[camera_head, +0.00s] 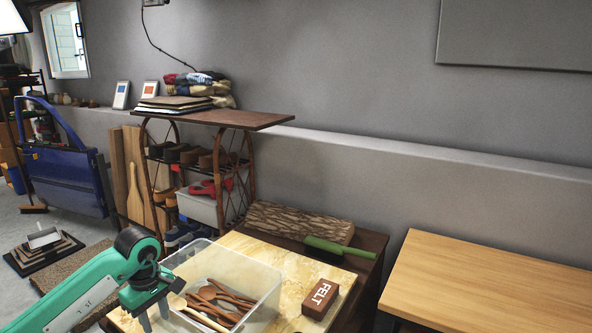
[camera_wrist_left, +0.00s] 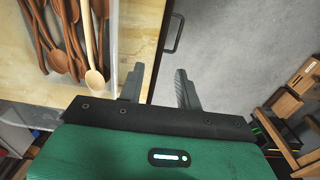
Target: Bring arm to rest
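My left arm, green, comes in from the lower left in the head view. Its left gripper (camera_head: 154,312) points down beside the near left side of the clear plastic box (camera_head: 262,302). In the left wrist view my left gripper (camera_wrist_left: 159,72) has its two grey fingers apart, with nothing between them. Its fingers are seen against the wooden table's edge and the grey floor. A pale wooden spoon (camera_wrist_left: 92,50) shows just left of the fingers, among brown spoons (camera_wrist_left: 48,35). My right gripper is not in view.
The box of spoons stands on a light wooden tabletop (camera_head: 285,265), with a brown FELT block (camera_head: 320,298) and a log (camera_head: 297,222) nearby. Another wooden table (camera_head: 490,285) is at right. A blue car door (camera_head: 68,180) stands at far left. A dark handle (camera_wrist_left: 174,35) shows beside the fingers.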

